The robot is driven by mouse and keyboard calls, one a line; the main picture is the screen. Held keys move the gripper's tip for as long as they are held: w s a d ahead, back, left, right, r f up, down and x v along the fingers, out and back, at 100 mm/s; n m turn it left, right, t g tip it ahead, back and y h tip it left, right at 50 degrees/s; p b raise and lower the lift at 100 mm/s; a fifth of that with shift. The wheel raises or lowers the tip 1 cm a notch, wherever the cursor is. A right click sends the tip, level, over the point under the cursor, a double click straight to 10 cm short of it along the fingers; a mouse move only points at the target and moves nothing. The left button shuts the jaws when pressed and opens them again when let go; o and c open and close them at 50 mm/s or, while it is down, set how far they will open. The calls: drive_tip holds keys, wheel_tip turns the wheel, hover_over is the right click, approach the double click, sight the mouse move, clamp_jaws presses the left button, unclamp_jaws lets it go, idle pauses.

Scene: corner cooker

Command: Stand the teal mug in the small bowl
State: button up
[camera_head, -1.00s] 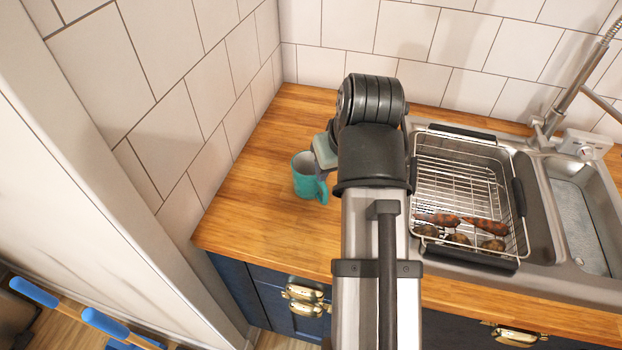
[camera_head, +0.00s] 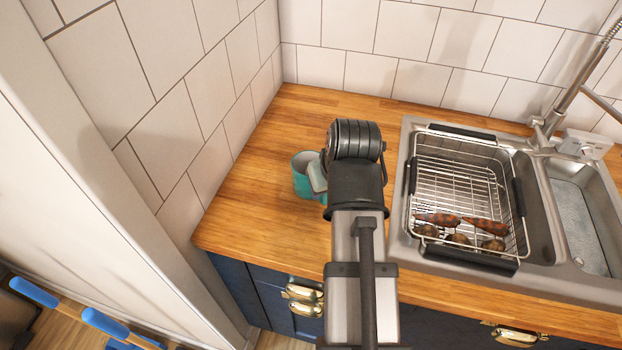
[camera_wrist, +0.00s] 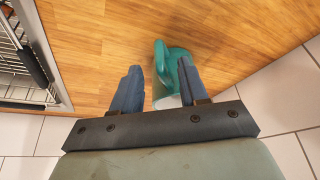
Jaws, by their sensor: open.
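The teal mug (camera_head: 301,186) stands upright on the wooden counter near its left end. My gripper (camera_head: 318,180) is close to the mug's right side and partly hides it in the head view. In the wrist view the mug (camera_wrist: 172,62) shows between the two open fingers of my gripper (camera_wrist: 160,68), close to the right-hand finger. The jaws are not closed on it; whether a finger touches it I cannot tell. I see no small bowl in either view.
A wire basket (camera_head: 455,182) with several brown food pieces sits in the steel sink (camera_head: 399,214) to the right. The tap (camera_head: 556,115) stands at the back right. Tiled walls (camera_head: 190,125) bound the counter (camera_head: 250,200) at left and back. Bare counter surrounds the mug.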

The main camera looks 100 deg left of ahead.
sight(325, 204)
drive_tip(key=shift+d+x, duration=0.2)
drive_tip(key=shift+x, duration=1.5)
drive_tip(key=shift+c, duration=0.2)
clamp_jaws()
